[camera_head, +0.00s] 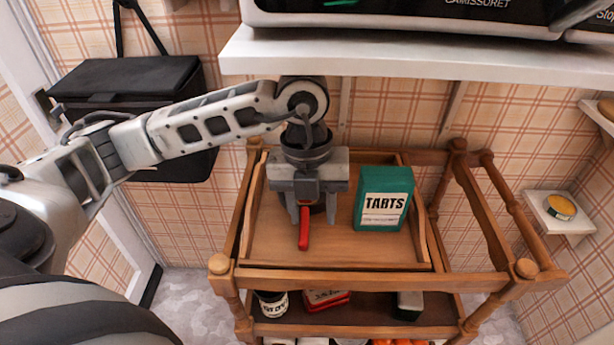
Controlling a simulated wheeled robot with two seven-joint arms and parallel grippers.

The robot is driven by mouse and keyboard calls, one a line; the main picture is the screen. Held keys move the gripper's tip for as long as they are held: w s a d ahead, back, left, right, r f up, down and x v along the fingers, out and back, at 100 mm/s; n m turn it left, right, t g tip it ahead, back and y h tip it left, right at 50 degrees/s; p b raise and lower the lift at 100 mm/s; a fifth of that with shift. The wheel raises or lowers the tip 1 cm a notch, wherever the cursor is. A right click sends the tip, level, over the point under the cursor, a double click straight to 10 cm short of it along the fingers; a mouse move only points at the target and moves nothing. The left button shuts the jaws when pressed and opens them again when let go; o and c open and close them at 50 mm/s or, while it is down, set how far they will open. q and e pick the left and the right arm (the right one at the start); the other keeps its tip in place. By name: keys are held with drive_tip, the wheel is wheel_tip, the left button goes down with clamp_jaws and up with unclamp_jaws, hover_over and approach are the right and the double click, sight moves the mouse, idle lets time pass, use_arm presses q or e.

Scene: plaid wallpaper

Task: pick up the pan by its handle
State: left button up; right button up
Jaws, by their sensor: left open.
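The pan's red handle (304,228) points toward the front on the top tray (270,245) of a wooden cart. The pan's body is mostly hidden behind my left gripper; only a dark bit shows under it. My left gripper (309,212) comes down from above, with its two fingers open and the handle between them in the picture. I cannot tell whether the fingers touch the handle. My right gripper is not in view.
A green TARTS box (384,198) stands close to the right of my left gripper. A white shelf (400,58) with an appliance hangs above. The cart's wooden rails (370,281) surround the tray. A black bag (125,80) hangs at left. The cart's lower level holds several items.

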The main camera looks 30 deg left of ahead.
sight(304, 229)
use_arm(q)
drive_tip(key=shift+w+a+n+y, duration=0.15)
drive_tip(key=shift+w+a+y, duration=0.1)
drive_tip(key=shift+a, duration=0.25)
drive_tip(key=shift+w+a+n+y, duration=0.15)
drive_tip(key=shift+a+y, duration=0.1)
drive_tip(key=shift+a, duration=0.25)
drive_tip(key=shift+a+f+b, duration=0.25)
drive_tip(key=shift+f+b, duration=0.05)
drive_tip(key=shift+f, duration=0.55)
wheel_tip(304, 229, down, 6)
drive_tip(key=shift+d+r+b, duration=0.15)
drive_tip(key=shift+r+b, duration=0.1)
drive_tip(key=shift+b, duration=0.35)
drive_tip(key=shift+r, duration=0.1)
clamp_jaws()
